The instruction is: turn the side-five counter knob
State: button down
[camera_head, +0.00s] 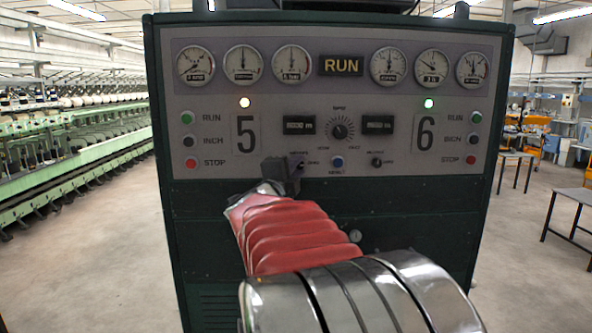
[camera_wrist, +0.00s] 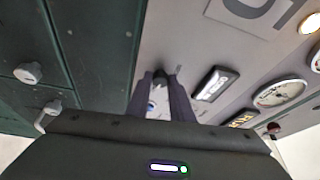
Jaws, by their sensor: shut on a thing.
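The side-five counter knob is a small dark knob (camera_wrist: 161,77) low on the grey control panel, between my two fingertips in the wrist view. My gripper (camera_wrist: 163,82) is shut on it, one finger on each side. In the head view my gripper (camera_head: 294,167) reaches the panel's lower edge, below the side-five counter display (camera_head: 299,125), and mostly hides the knob. The same display shows in the wrist view (camera_wrist: 214,83). The knob's pointer angle cannot be made out.
A large speed dial (camera_head: 340,129) is above. Red stop buttons (camera_head: 190,163) are at the panel's sides. The dark green cabinet (camera_head: 400,222) stands below; open floor lies either side.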

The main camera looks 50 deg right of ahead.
jog(key=shift+s+d+f, duration=0.1)
jog(key=shift+f, duration=0.05)
jog(key=c, duration=1.6)
grip_release()
jog(key=shift+o, duration=0.2)
jog(key=v, duration=1.4)
